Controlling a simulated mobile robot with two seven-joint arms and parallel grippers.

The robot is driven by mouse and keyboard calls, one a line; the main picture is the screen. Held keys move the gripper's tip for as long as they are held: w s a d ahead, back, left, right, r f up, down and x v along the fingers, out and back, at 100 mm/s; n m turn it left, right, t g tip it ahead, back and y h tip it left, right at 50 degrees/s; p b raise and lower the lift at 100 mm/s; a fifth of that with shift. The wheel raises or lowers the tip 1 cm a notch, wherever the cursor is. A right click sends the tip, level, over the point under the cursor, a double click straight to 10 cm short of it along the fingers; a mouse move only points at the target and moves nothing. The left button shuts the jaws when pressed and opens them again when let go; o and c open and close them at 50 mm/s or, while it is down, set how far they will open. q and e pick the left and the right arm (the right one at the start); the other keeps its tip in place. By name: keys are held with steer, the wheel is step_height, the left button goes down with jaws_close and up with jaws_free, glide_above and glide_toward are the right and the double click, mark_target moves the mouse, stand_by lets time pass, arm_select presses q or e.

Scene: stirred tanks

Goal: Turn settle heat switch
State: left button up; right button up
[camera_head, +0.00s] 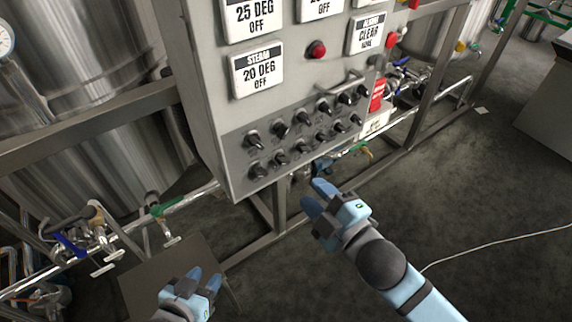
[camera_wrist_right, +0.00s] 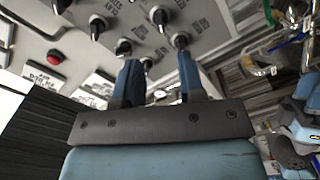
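A grey control panel (camera_head: 238,150) carries two rows of black rotary switches (camera_head: 302,118) on its lower part. Their labels are too small to read in the head view, so I cannot tell which is the settle heat switch. My right gripper (camera_head: 317,197) is just below and in front of the panel's lower edge, open and empty. In the right wrist view its two blue fingers (camera_wrist_right: 160,82) are apart, with one black switch (camera_wrist_right: 123,47) near the left fingertip and another (camera_wrist_right: 180,41) near the right fingertip. I cannot tell whether they touch. My left gripper (camera_head: 203,279) is open and empty, low at the left.
Signs above the switches include a steam sign (camera_head: 256,70) reading 20 DEG OFF. A red button (camera_head: 317,49) and a metal handle (camera_head: 340,83) stick out from the panel. Steel tanks (camera_head: 95,60) and valved pipes (camera_head: 180,205) stand behind. The floor at right is mostly clear.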

mark_target(286, 164)
steer(key=b+x, duration=0.1)
steer(key=x, duration=0.8)
steer(key=shift+w+a, duration=0.2)
steer(key=shift+w, duration=0.15)
steer(key=shift+c, duration=0.4)
jaws_close()
